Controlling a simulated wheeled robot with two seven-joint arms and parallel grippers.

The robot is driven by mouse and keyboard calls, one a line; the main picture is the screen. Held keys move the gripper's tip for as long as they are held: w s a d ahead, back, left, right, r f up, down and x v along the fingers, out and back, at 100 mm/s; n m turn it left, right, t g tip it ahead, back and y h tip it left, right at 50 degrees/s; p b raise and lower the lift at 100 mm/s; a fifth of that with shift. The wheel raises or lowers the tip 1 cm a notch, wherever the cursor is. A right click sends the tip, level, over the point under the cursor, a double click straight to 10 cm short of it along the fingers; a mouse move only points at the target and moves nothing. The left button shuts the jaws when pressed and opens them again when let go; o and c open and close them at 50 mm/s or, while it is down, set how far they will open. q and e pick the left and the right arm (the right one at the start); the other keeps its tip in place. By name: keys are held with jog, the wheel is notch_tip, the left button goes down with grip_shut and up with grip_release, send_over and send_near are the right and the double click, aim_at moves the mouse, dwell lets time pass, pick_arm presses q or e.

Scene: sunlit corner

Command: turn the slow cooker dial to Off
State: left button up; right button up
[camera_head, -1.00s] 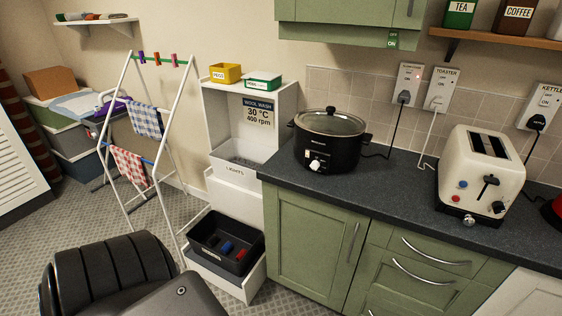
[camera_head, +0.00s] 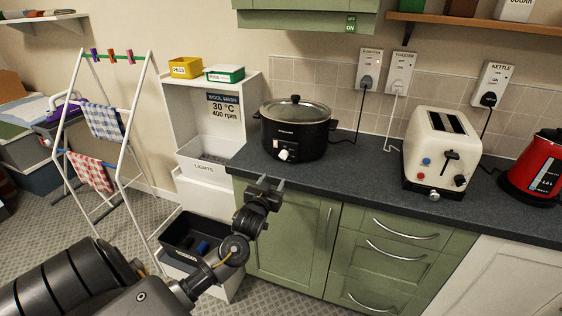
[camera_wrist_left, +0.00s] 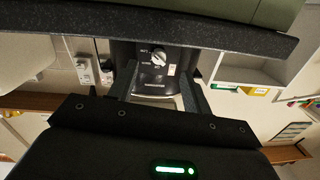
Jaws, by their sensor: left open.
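The black slow cooker (camera_head: 297,133) stands on the dark worktop (camera_head: 352,178) with its glass lid on. Its white dial (camera_head: 284,155) is low on the front. In the left wrist view the picture is upside down, and the dial (camera_wrist_left: 158,56) shows between my finger outlines; small labels around it are too small to read surely. My left gripper (camera_head: 273,182) is open and empty, in front of the worktop edge, below and a little left of the dial and apart from it. My right gripper is not in view.
A cream toaster (camera_head: 425,165) and a red kettle (camera_head: 540,170) stand to the right. Wall sockets (camera_head: 370,70) with cables are behind. A white drying rack (camera_head: 140,130) and white shelf unit (camera_head: 170,110) are left. Worktop between cooker and toaster is clear.

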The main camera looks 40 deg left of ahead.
aim_at(282, 158)
pick_arm(q)
jog(key=w+a, duration=0.1)
jog(key=w, duration=0.2)
jog(key=w+a+r+p, duration=0.1)
jog(key=w, duration=0.2)
jog(key=w+a+r, duration=0.1)
jog(key=w+a, duration=0.1)
jog(key=w, duration=0.1)
jog(key=shift+r, duration=0.15)
jog(key=shift+w+a, duration=0.1)
jog(key=shift+w, duration=0.4)
jog(key=shift+p, duration=0.3)
jog(key=c, duration=0.9)
